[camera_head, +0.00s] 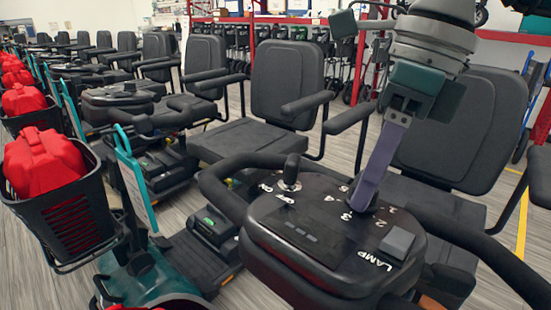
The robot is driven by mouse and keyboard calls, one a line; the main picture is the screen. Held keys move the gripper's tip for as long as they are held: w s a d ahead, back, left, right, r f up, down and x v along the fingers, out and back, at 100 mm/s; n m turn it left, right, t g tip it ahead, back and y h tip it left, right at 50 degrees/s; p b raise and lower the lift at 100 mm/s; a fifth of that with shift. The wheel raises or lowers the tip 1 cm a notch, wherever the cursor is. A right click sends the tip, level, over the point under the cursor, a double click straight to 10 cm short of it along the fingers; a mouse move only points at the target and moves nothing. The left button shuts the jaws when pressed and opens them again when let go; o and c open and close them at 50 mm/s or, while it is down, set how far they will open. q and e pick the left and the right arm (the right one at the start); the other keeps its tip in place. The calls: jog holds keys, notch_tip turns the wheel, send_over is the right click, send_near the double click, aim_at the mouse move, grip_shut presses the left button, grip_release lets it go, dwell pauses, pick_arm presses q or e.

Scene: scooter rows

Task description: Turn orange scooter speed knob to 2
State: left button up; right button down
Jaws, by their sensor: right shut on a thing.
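The knob is dark and mostly hidden behind the fingers. My right gripper (362,202) reaches down from the upper right, its purple fingers shut on the knob. The knob's pointer is hidden, so its setting cannot be read. My left gripper is not in view.
An ignition key switch (290,172) with ON and OFF labels and a grey LAMP switch (397,243) are on the same console. Black handlebars (225,185) curve around it. A teal scooter with a red bag (45,165) in its basket (65,225) stands left.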

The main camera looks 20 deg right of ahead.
aim_at(383, 201)
jog(key=n+b, duration=0.1)
jog(key=n, duration=0.2)
jog(key=shift+n+g+b, duration=0.3)
jog(key=shift+n+b, duration=0.1)
jog(key=shift+n, duration=0.2)
jog(key=shift+c, duration=2.4)
grip_release()
jog(key=p+v, duration=0.1)
jog(key=v, duration=0.9)
jog(key=shift+d, duration=0.25)
